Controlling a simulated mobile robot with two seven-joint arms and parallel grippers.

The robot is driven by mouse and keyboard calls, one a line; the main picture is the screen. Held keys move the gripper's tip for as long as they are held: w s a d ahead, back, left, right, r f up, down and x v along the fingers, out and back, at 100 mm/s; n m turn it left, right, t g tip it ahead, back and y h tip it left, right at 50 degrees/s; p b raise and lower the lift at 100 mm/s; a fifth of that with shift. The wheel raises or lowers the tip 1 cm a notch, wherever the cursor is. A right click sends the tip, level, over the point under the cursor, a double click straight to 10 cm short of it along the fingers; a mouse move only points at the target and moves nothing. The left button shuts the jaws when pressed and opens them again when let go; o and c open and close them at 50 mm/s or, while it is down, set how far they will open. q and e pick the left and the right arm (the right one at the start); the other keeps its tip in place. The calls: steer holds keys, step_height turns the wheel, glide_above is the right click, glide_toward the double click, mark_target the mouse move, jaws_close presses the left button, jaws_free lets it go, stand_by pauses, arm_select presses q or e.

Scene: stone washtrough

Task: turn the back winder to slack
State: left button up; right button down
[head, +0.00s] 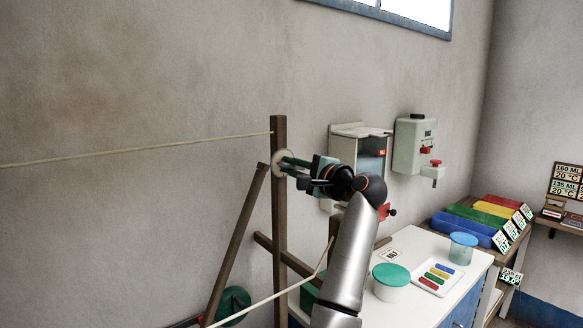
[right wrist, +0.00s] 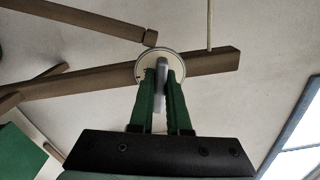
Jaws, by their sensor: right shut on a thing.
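The back winder (head: 281,158) is a pale round disc on the upright wooden post (head: 279,205) by the wall. It also shows in the right wrist view (right wrist: 144,61), with a grey bar-like grip (right wrist: 161,68) across its face. My right gripper (head: 298,169) reaches it from the right. Its two green fingers (right wrist: 161,82) are shut on the grey grip, one on each side. The back line (head: 140,149), a pale cord, runs nearly straight from the left to the upper post. My left gripper is not in view.
A second cord (head: 268,297) runs low in front. A dark green wheel (head: 233,302) sits low by the slanted brace (head: 236,245). At the right are a white counter (head: 425,245) with tubs, coloured bins (head: 465,228), and wall boxes (head: 413,145). Bare wall lies left of the post.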

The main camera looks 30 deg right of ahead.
steer(key=m, duration=0.3)
steer(key=shift+m, duration=0.4)
steer(key=m, duration=0.4)
steer(key=shift+m, duration=0.3)
steer(key=m, duration=0.8)
steer(key=shift+d, duration=0.1)
steer(key=m, duration=0.3)
steer(key=shift+m, duration=0.4)
steer(key=m, duration=0.4)
steer(key=shift+m, duration=0.3)
steer(key=m, duration=0.5)
steer(key=shift+d, duration=0.1)
steer(key=shift+f+m, duration=0.1)
steer(key=shift+m, duration=1.4)
